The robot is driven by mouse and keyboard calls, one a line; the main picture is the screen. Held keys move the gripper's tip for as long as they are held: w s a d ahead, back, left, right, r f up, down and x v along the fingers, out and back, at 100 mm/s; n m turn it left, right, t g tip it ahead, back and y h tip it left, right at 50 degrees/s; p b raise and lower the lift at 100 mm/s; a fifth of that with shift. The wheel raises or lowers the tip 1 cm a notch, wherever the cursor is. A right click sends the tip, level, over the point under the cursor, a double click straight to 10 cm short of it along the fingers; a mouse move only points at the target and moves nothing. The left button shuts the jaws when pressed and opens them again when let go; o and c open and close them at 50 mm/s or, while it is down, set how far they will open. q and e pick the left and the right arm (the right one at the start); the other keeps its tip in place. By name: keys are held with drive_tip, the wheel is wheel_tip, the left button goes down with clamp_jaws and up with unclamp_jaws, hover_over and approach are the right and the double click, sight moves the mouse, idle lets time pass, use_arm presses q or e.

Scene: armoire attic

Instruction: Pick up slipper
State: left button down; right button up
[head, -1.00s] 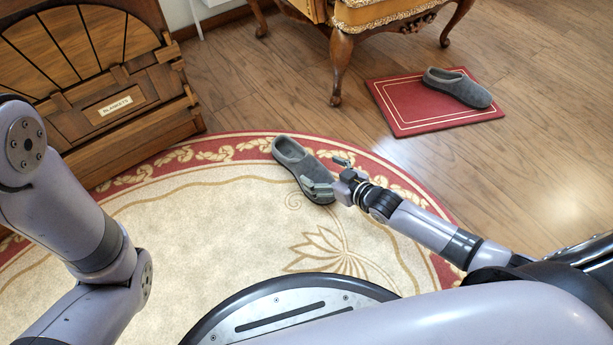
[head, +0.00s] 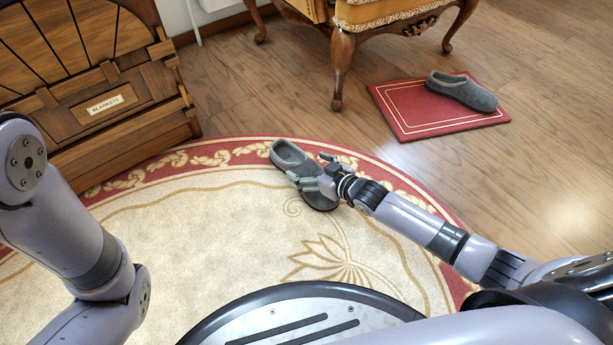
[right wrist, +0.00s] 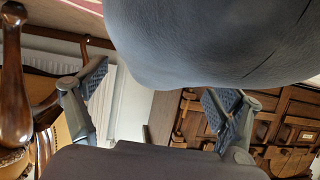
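A grey slipper (head: 287,153) lies on the round cream and red rug, pointing toward the lower right. My right gripper (head: 312,170) is at its right side, with one finger overlapping the slipper's middle in the head view. In the right wrist view the same slipper (right wrist: 220,40) looms large at the top, close to my spread fingers (right wrist: 155,88). The fingers are apart, and I cannot tell whether either touches it. A second grey slipper (head: 462,91) lies on a small red mat (head: 420,121) at the upper right. My left gripper is out of view.
The round rug (head: 190,215) covers the floor before me. A wooden chest labelled blankets (head: 130,125) stands at the left. A carved-leg chair (head: 342,65) stands at the back. Bare wood floor (head: 255,85) lies between them.

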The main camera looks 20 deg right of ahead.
drive_tip(key=c, duration=1.4)
